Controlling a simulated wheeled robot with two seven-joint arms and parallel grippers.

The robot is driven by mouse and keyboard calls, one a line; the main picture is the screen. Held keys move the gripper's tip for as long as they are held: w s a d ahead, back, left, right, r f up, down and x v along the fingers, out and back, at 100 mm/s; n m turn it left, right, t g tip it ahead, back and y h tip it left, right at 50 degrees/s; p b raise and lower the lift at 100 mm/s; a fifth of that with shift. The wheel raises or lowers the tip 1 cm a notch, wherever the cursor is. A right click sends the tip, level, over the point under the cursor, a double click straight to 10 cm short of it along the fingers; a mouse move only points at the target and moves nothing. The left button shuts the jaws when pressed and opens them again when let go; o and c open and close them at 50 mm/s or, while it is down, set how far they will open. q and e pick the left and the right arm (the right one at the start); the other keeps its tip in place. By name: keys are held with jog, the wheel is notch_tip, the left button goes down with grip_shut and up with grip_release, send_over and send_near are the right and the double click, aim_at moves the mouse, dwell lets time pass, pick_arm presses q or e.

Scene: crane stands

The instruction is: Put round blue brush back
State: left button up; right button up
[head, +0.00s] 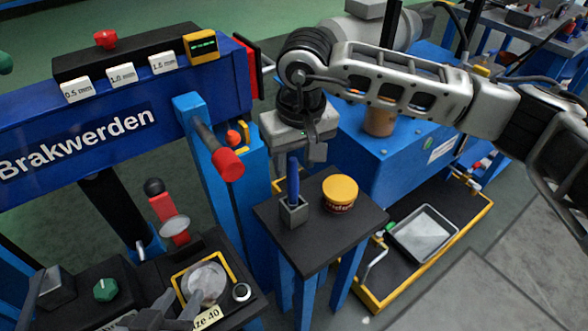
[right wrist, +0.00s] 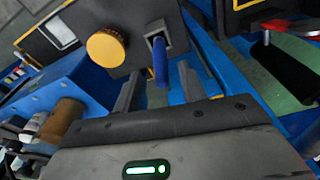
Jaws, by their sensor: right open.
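The blue brush (head: 293,178) stands upright in a small square grey holder (head: 293,212) on a dark stand top (head: 335,235). Its lower end is hidden inside the holder. My right gripper (head: 300,155) is just above the brush's upper end. In the right wrist view the gripper (right wrist: 159,88) is open, its two fingers apart, with the brush's blue handle (right wrist: 160,62) in line with the gap between them. The holder also shows there (right wrist: 157,37). Part of my left gripper (head: 168,316) shows at the bottom left edge of the head view, far from the brush; its jaws are unclear.
A yellow-lidded tin (head: 340,193) stands right beside the holder. The blue machine marked Brakwerden (head: 80,140), with a red-tipped lever (head: 228,163), is close on the left. A blue cabinet (head: 400,150) is behind. A yellow-edged low shelf with a metal tray (head: 424,232) is at right.

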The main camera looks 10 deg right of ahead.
notch_tip(320, 180, up, 8)
jog(key=s, duration=0.1)
jog(key=shift+d, duration=0.15)
dwell(0.4)
